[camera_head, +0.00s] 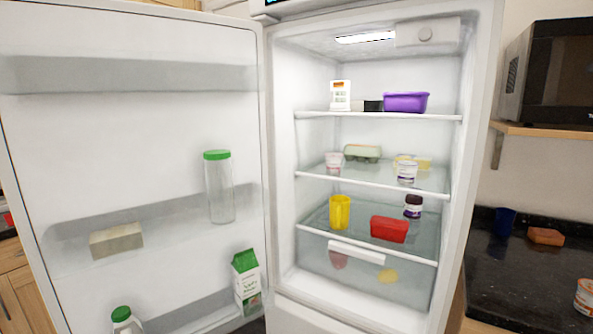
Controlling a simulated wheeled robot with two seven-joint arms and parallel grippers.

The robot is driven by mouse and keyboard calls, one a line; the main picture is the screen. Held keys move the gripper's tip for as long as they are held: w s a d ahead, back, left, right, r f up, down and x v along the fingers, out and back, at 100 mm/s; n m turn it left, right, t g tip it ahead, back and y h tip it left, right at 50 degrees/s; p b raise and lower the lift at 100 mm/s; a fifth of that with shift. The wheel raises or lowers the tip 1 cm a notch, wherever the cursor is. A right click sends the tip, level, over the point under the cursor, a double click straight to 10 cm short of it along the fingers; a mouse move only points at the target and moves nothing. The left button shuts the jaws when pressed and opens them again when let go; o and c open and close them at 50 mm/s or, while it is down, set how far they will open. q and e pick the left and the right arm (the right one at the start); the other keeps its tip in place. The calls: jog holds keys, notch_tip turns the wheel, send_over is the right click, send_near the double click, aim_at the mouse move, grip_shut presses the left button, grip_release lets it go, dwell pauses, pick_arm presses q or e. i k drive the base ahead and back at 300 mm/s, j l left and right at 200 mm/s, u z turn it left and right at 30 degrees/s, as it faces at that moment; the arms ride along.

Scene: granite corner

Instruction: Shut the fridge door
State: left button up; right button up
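The white fridge (483,120) stands open in the middle of the head view. Its door (130,130) is swung wide to the left, hinged at the fridge's left side, with its inner face towards me. The door racks hold a clear jar with a green lid (219,190), a pale block (116,240), a green-and-white carton (246,280) and a green-capped bottle (125,320). The door's lower end is cut off by the frame. Neither of my grippers shows in this view.
Shelves inside hold a purple tub (405,102), an egg carton (362,152), a yellow mug (340,212) and a red box (389,229). At right are a dark countertop (510,285), a blue cup (505,221) and a microwave (555,75) on a wooden shelf (545,130). Wooden cabinets (25,295) stand at left.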

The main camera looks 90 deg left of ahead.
aim_at(110, 110)
jog(key=k+j+u, duration=0.3)
jog(key=k+j, duration=0.4)
jog(key=k, duration=0.3)
jog(key=k+j+u, duration=0.3)
jog(key=k+j, duration=0.65)
jog(key=j+u, duration=0.2)
jog(key=j, duration=1.45)
jog(key=i, duration=0.05)
